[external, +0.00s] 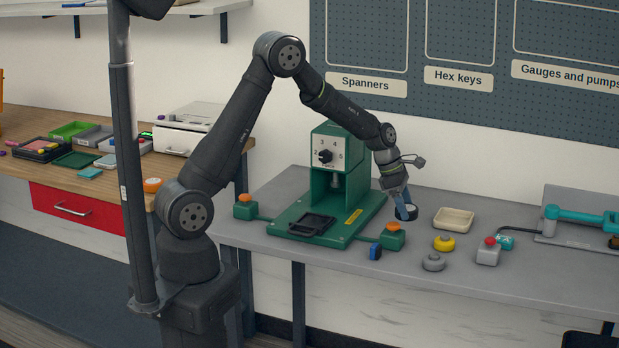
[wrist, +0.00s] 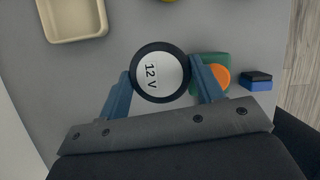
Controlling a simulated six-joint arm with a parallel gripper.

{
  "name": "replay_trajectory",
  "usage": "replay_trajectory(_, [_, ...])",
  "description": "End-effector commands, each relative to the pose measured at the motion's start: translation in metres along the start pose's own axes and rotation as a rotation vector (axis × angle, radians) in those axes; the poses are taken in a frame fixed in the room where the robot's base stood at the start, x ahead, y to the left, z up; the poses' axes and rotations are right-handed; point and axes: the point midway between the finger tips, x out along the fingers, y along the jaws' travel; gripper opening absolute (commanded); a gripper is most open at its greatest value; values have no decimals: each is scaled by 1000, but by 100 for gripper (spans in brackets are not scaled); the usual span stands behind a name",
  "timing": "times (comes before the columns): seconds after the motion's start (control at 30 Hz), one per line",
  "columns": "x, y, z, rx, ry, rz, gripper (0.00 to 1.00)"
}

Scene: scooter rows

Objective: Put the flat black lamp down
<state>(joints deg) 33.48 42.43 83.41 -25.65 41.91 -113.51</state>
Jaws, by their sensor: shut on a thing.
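The flat black lamp (wrist: 161,73) is a round disc with a black rim and a pale face marked "12 V". My gripper (wrist: 160,68) is shut on it, one blue finger on each side of the rim. In the external view the lamp (external: 406,213) hangs at the tips of my gripper (external: 402,199), low over the grey bench, right of the green press. I cannot tell whether its underside touches the bench.
A cream tray (external: 454,219) lies to the right. A yellow round piece (external: 444,243), a grey one (external: 434,262) and a blue-black block (external: 375,252) stand in front. The green press (external: 330,205) has an orange-topped button box (external: 392,236) close by. A red-button box (external: 488,252) stands right.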

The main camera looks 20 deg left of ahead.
Motion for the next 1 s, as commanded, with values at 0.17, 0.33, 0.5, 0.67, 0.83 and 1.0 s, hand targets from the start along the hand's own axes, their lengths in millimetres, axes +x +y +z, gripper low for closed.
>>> replay_trajectory(0.17, [-16, -33, 17, 3, -1, 1, 32])
replay_trajectory(0.33, [-26, -56, 29, 1, -1, 1, 32])
replay_trajectory(0.5, [-33, -70, 36, 1, -1, 1, 32])
replay_trajectory(0.67, [-33, -74, 42, 0, 0, 0, 32])
replay_trajectory(0.83, [-20, -80, 78, 9, 0, -6, 32])
replay_trajectory(1.0, [7, -99, 147, 19, 4, -16, 32])
